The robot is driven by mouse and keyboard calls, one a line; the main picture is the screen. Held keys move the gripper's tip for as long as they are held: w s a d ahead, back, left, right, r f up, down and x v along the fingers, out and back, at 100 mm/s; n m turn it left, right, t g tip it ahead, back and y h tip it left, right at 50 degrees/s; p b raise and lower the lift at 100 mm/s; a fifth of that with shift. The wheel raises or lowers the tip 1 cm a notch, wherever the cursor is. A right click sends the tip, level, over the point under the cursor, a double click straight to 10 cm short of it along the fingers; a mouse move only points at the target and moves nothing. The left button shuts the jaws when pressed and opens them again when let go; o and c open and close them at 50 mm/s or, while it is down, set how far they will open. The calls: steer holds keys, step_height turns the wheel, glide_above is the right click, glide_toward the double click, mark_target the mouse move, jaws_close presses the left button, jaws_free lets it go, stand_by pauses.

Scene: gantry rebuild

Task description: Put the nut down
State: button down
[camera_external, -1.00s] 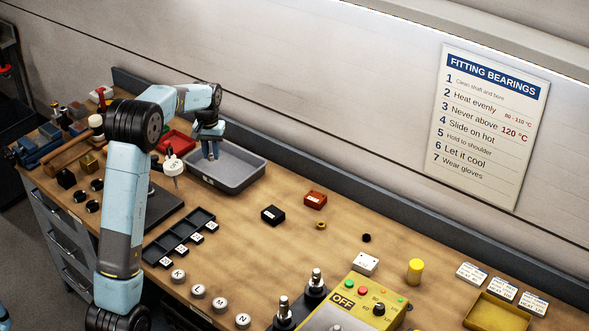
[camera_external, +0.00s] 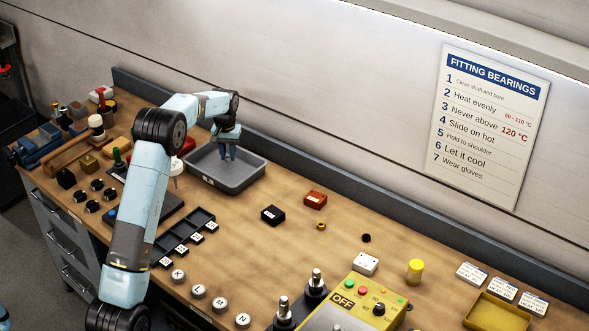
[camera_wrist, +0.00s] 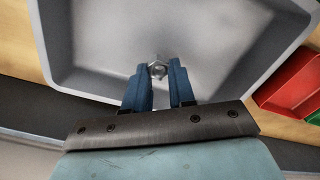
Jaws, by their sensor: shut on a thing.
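A small silver hex nut (camera_wrist: 157,70) is between the blue fingertips of my gripper (camera_wrist: 158,75) in the wrist view. My gripper is shut on it. In the external view my gripper (camera_external: 230,157) points down over the grey tray (camera_external: 252,178), and the nut is too small to make out there. The tray also fills most of the wrist view (camera_wrist: 90,45). Its floor around the nut looks bare. I cannot tell whether the nut touches the tray floor.
A red bin (camera_wrist: 292,82) sits beside the tray. A black block (camera_external: 272,215), a red block (camera_external: 315,199) and a brass-coloured ring (camera_external: 321,226) lie on the bench to the right. A black slotted holder (camera_external: 180,240) lies in front. The back wall stands close behind the tray.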

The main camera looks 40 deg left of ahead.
mark_target(229, 160)
steer(key=shift+f, duration=1.6)
steer(key=shift+f, duration=0.1)
steer(key=c, duration=0.9)
jaws_free()
steer(key=shift+c, duration=0.2)
steer(key=shift+r, duration=0.2)
